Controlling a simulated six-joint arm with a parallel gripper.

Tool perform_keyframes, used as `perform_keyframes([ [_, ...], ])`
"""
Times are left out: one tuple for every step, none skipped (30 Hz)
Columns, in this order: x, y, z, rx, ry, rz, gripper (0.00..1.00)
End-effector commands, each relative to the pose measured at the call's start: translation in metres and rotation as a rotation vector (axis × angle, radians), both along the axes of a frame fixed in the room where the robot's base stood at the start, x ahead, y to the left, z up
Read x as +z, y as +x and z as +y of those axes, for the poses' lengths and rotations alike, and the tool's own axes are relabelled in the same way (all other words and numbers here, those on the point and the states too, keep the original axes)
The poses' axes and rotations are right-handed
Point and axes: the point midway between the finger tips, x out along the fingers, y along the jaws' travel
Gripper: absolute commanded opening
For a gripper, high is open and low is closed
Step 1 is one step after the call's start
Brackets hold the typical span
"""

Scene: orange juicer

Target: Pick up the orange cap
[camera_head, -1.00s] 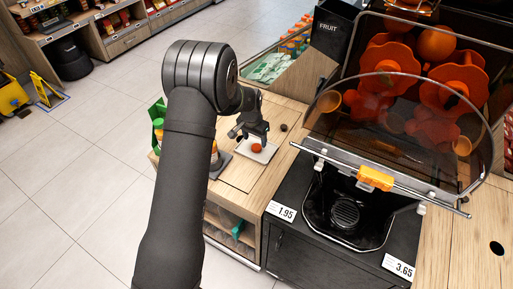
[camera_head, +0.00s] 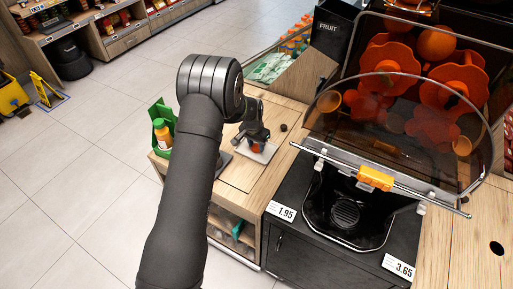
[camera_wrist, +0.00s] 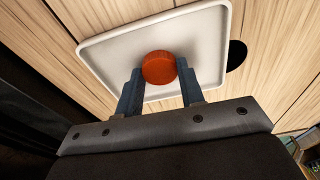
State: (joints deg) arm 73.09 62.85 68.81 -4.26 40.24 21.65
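The orange cap (camera_wrist: 159,68) is a small round disc on a white tray (camera_wrist: 110,55) in the wrist view. It also shows in the head view (camera_head: 255,147), partly covered by my gripper. My gripper (camera_wrist: 158,75) is open, with one finger on each side of the cap's near part. A gap shows between the fingers. I cannot tell whether either finger touches the cap. In the head view my gripper (camera_head: 254,143) is low over the tray (camera_head: 264,156), which lies on the wooden counter.
An orange bottle (camera_head: 161,134) stands in a green holder (camera_head: 158,112) at the counter's left end. A dark round hole (camera_head: 283,128) is in the counter beside the tray. The juicer (camera_head: 345,205) with its clear cover stands to the right.

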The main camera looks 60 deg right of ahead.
Motion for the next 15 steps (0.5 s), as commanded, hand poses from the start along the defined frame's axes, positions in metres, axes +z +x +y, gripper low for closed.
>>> perform_keyframes([
  [0.000,0.000,0.000,0.000,0.000,0.000,0.14],
  [0.000,0.000,0.000,0.000,0.000,0.000,0.14],
  [0.000,0.000,0.000,0.000,0.000,0.000,0.14],
  [0.000,0.000,0.000,0.000,0.000,0.000,0.14],
  [0.000,0.000,0.000,0.000,0.000,0.000,0.14],
  [0.000,0.000,0.000,0.000,0.000,0.000,0.14],
  [0.000,0.000,0.000,0.000,0.000,0.000,0.14],
  [0.000,0.000,0.000,0.000,0.000,0.000,0.14],
  [0.001,0.000,0.000,0.000,0.000,0.000,0.14],
  [0.001,0.000,0.000,0.000,0.000,0.000,0.14],
  [0.002,0.000,0.000,0.000,0.000,0.000,0.14],
  [0.004,0.000,0.000,0.000,-0.001,0.000,0.14],
  [0.006,0.000,0.000,0.000,-0.001,-0.001,0.14],
  [0.008,0.000,-0.001,0.000,-0.002,-0.001,0.14],
  [0.012,0.000,-0.001,0.000,-0.003,-0.001,0.14],
])
